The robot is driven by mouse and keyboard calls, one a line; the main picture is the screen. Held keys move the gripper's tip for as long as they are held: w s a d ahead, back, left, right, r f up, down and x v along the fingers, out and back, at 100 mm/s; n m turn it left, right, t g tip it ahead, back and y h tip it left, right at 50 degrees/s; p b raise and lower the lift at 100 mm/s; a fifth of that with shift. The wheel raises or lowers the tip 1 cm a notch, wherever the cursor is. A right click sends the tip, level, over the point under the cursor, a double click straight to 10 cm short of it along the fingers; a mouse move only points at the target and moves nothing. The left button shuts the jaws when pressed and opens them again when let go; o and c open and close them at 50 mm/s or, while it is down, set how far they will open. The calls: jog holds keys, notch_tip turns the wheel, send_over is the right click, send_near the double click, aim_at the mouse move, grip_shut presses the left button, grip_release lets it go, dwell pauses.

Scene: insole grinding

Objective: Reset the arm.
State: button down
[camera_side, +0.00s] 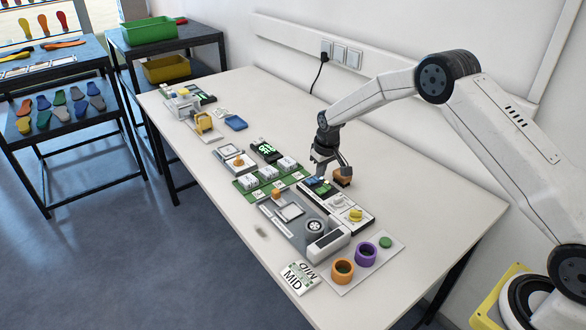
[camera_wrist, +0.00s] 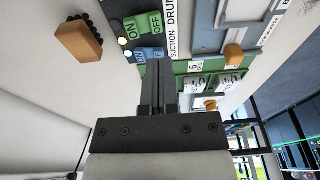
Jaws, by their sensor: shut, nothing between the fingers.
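My gripper (camera_side: 328,165) hangs over the control area of the grinding station in the side view. In the wrist view my gripper (camera_wrist: 157,66) is shut, its two fingers together with nothing between them. The ON and OFF buttons (camera_wrist: 146,25) of the suction and drum panel lie beyond the fingertips in the wrist view. The panel (camera_side: 318,186) also shows close to the gripper in the side view. A brown block with dark bristles or knobs (camera_wrist: 78,42) is at the upper left of the wrist view; it sits right of my gripper in the side view (camera_side: 342,178).
The grinder with a round wheel (camera_side: 315,226) stands in front of the panel. Orange (camera_side: 342,271) and purple (camera_side: 366,254) rings sit near the right. A MID card (camera_side: 299,278) lies at the front edge. The table's right end (camera_side: 455,205) is clear.

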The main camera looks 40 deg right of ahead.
jog(key=shift+r, duration=0.75)
jog(key=s+a+r, duration=0.2)
jog(key=s+r, duration=0.1)
jog(key=s, duration=0.7)
jog(key=s+a+r, duration=0.2)
jog(key=s+r, duration=0.1)
jog(key=s, duration=0.7)
jog(key=s+a+r, duration=0.2)
jog(key=s+r, duration=0.2)
jog(key=s, duration=0.6)
jog(key=shift+s+t, duration=0.3)
jog(key=shift+t, duration=0.1)
